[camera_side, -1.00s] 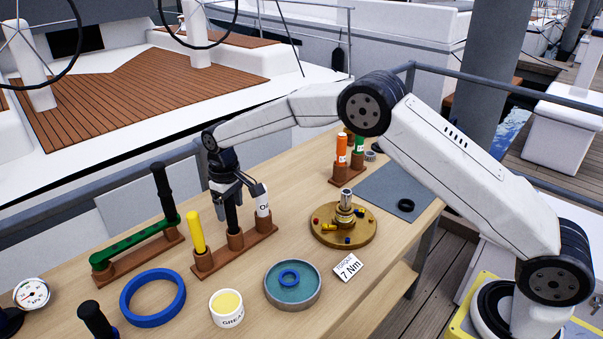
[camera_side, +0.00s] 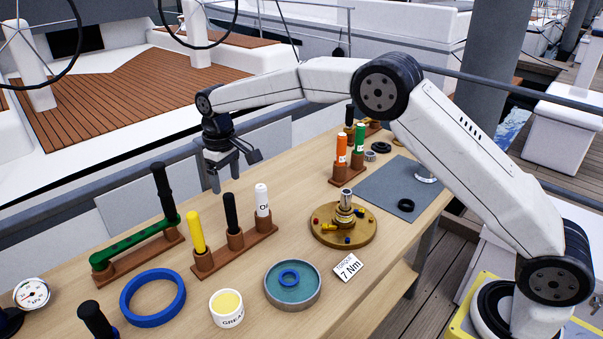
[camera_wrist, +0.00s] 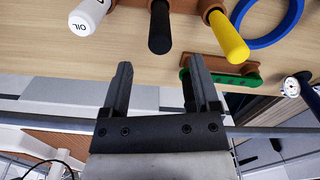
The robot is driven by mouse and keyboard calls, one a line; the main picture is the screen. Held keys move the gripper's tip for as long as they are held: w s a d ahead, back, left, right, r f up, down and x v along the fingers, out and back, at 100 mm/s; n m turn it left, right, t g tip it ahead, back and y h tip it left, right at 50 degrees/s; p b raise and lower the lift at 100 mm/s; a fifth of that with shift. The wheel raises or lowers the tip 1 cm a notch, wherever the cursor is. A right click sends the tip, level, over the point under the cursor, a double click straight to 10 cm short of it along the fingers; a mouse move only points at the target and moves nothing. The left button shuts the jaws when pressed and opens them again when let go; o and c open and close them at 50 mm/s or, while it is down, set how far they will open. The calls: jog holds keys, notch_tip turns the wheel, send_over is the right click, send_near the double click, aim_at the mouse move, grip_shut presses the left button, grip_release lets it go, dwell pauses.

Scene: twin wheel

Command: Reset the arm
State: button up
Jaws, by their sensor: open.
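My gripper (camera_side: 229,180) is open and empty, above the far edge of the table, behind and above the rack with the yellow, black and white tools. In the wrist view its two fingers (camera_wrist: 158,88) stand apart with nothing between them. The black-handled tool (camera_side: 231,212) stands upright in the middle holder of the brown rack (camera_side: 236,253), apart from my gripper. It also shows in the wrist view (camera_wrist: 160,28). The yellow tool (camera_side: 196,232) and the white oil bottle (camera_side: 262,200) stand on either side of it.
A green wrench (camera_side: 138,243) lies on a rack at the left. A brass wheel hub (camera_side: 342,225), a round teal dish (camera_side: 292,285), a blue ring (camera_side: 153,297) and a grease tub (camera_side: 227,308) stand on the table. Orange (camera_side: 341,150) and green bottles stand behind the hub. Air above the table is clear.

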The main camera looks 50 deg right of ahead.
jog(key=shift+s+d, duration=0.1)
dwell(0.5)
jog(key=s+d+f+m+t, duration=0.1)
jog(key=s+d, duration=0.2)
jog(key=s, duration=0.7)
jog(key=s+d+f+m, duration=0.1)
jog(key=s+d, duration=0.3)
jog(key=s, duration=0.6)
jog(key=s+d+f+m+t, duration=0.1)
jog(key=s+d+f, duration=0.1)
jog(key=s, duration=0.8)
jog(key=shift+d+f+t, duration=0.15)
jog(key=shift+d+t, duration=0.15)
jog(key=shift+d, duration=0.6)
